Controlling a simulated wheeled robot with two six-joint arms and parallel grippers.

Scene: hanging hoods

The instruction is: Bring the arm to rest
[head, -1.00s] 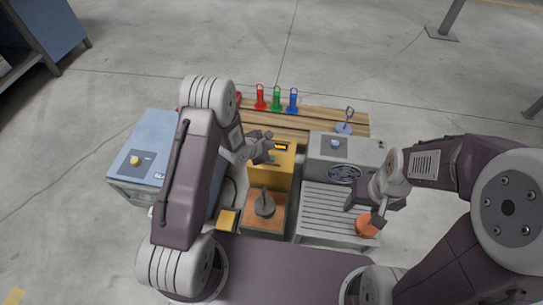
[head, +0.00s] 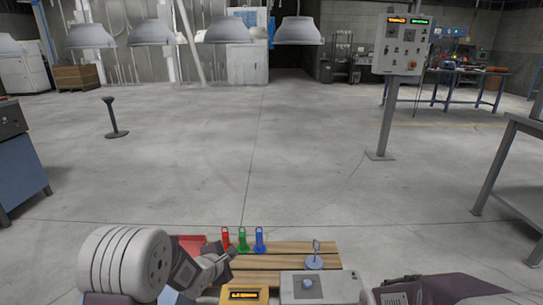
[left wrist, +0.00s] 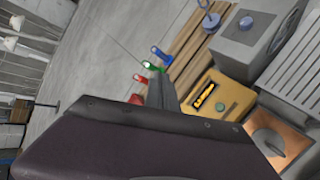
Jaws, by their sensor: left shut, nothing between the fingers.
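My left gripper (head: 222,257) shows low in the head view, at the end of my left arm from the left. Its fingers are closed and empty. They appear just left of and beyond the yellow device with a lit display (head: 245,295). In the left wrist view the closed fingers (left wrist: 162,92) point toward the coloured tags, with the yellow device (left wrist: 213,98) to their right. Part of my right arm shows at the bottom right of the head view; its gripper is out of frame.
Red (head: 225,238), green (head: 242,240) and blue (head: 259,239) tags stand on a wooden slatted bench (head: 285,262). A grey box (head: 310,286) is right of the yellow device. Several hanging hoods (head: 299,32) are far back.

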